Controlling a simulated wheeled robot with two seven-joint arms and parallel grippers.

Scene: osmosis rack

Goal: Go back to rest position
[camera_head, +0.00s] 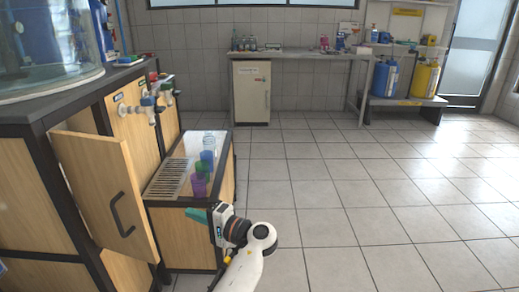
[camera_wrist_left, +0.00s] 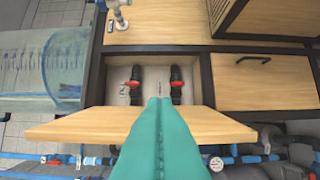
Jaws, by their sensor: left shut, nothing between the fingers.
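My left gripper (camera_head: 192,214) has teal fingers and is in front of the wooden rack, to the right of the open cabinet door (camera_head: 90,185). In the left wrist view its fingers (camera_wrist_left: 158,100) are pressed together with nothing between them. They overlap the top edge of the wooden door (camera_wrist_left: 75,128) in that view; I cannot tell whether they touch it. Behind the door is an open compartment with two red-handled valves (camera_wrist_left: 132,84). My right gripper is in neither view.
A side unit (camera_head: 185,233) with a drain grille and several coloured cups (camera_head: 198,187) stands beside the door. A large clear tank (camera_head: 35,85) sits on the rack. A bench (camera_head: 300,54) and blue and yellow containers (camera_head: 425,78) are at the back. The tiled floor (camera_head: 350,190) at right is clear.

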